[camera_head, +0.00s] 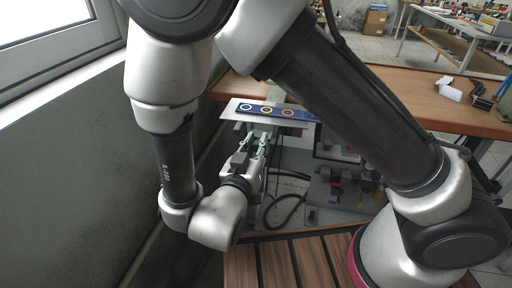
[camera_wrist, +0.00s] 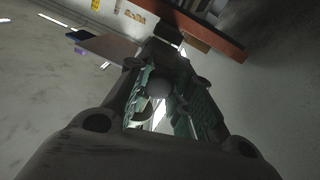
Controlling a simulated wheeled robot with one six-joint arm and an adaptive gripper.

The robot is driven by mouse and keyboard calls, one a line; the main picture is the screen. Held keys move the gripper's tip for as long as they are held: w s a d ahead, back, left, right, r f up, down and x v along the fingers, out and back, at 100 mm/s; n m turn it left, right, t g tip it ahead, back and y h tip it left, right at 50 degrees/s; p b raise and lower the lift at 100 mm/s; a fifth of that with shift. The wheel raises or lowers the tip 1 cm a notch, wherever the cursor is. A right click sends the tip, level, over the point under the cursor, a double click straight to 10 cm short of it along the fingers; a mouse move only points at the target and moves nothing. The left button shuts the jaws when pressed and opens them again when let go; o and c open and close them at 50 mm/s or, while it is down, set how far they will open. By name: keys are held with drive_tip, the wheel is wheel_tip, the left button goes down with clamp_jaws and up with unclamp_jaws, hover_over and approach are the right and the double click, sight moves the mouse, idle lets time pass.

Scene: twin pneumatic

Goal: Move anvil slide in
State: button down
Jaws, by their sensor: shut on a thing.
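My gripper (camera_head: 258,145) is below the blue panel with coloured rings, at the machine's left end. In the wrist view my gripper (camera_wrist: 162,105) has its greenish ribbed fingers around a round grey knob (camera_wrist: 158,84) and is shut on it. The knob appears to belong to the anvil slide; most of the slide is hidden behind the fingers and the dark block beyond. How far in the slide stands cannot be told from these views.
The blue panel (camera_head: 267,111) sits on a pale plate just above my gripper. A brown wooden bench (camera_head: 420,98) runs behind and to the right. Fixtures and a black cable (camera_head: 284,213) lie right of my gripper. A grey wall (camera_head: 70,180) stands close at left.

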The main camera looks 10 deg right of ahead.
drive_tip(key=x, duration=1.1)
drive_tip(key=shift+w+a, duration=0.2)
drive_tip(key=shift+w, duration=0.25)
drive_tip(key=c, duration=1.2)
unclamp_jaws()
drive_tip(key=shift+w, duration=0.1)
drive_tip(key=v, duration=1.2)
